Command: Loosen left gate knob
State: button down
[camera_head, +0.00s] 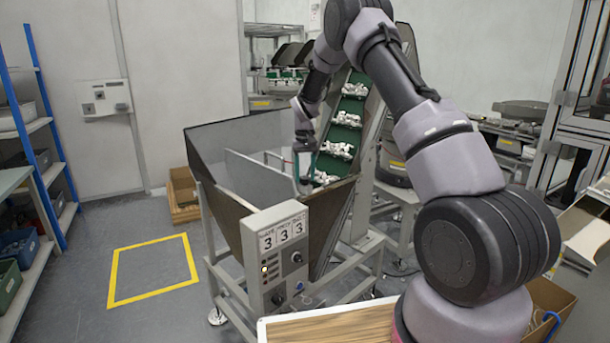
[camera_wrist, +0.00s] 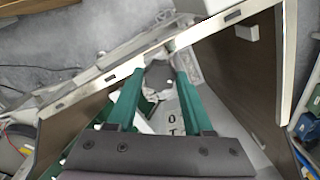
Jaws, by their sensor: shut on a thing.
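My gripper (camera_head: 303,183) reaches down into the hopper (camera_head: 196,170) in the head view, at its right side near the foot of the green cleated conveyor. In the wrist view its two green fingers (camera_wrist: 157,80) close from both sides on a dark rounded knob (camera_wrist: 158,74). The knob sits close to the hopper's pale rim. In the head view the knob is hidden by the gripper, and its turn angle cannot be told. A pale plate with dark characters (camera_wrist: 176,122) shows below the knob, between the fingers.
A control box (camera_head: 277,257) with three cards reading 3 and small knobs is on the hopper's front. The conveyor (camera_head: 343,137) carries white parts upward. A wooden crate (camera_head: 184,194) stands left of the hopper. The floor inside the yellow outline (camera_head: 152,270) is clear.

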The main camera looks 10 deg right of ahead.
aim_at(305, 177)
jog(key=shift+n, duration=0.8)
jog(key=shift+c, duration=1.5)
grip_release()
jog(key=shift+r, duration=0.15)
notch_tip(305, 177, up, 11)
jog(key=shift+f, duration=0.2)
